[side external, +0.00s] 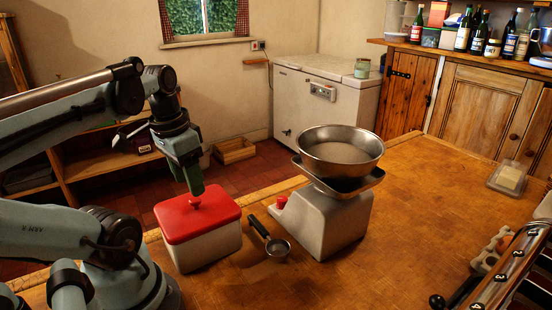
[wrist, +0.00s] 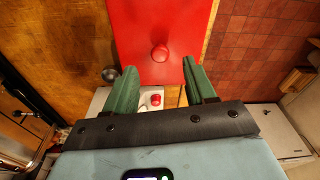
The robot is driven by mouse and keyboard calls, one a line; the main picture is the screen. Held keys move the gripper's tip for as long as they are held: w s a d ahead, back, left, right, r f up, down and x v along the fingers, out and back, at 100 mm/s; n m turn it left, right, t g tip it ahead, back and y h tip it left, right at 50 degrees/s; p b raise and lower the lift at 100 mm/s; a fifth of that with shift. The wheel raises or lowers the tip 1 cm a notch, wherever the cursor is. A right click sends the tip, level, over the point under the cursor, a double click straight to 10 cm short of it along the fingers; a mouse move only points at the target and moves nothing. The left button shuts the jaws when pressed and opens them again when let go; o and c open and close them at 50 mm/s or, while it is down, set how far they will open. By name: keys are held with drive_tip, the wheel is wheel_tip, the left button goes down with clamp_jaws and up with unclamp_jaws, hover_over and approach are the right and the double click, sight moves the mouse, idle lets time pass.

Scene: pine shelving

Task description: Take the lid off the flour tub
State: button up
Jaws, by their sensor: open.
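The flour tub (side external: 207,250) is a pale box standing on the wooden worktop, with a red lid (side external: 172,222) seated on it. The lid has a small round red knob (side external: 194,203) at its middle. My gripper (side external: 194,188) points down just over the knob. In the wrist view, its green fingers (wrist: 159,68) are spread apart with nothing between them. The red lid (wrist: 140,25) fills the upper middle there, and the knob (wrist: 160,53) shows just beyond the fingertips, roughly centred between them. Whether a finger touches the knob cannot be told.
A kitchen scale (side external: 325,222) with a steel bowl (side external: 338,158) stands right of the tub. A scoop with a black handle (side external: 259,227) lies between them. A butter dish (side external: 508,178) sits far right. The worktop's middle right is clear.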

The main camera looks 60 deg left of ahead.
sight(194, 200)
drive_tip(key=shift+w+a+f, duration=0.1)
drive_tip(key=shift+w+f, duration=0.05)
drive_tip(key=shift+f, duration=1.05)
drive_tip(key=shift+w+f, duration=0.1)
drive_tip(key=shift+f, duration=1.05)
clamp_jaws()
drive_tip(key=shift+r, duration=0.2)
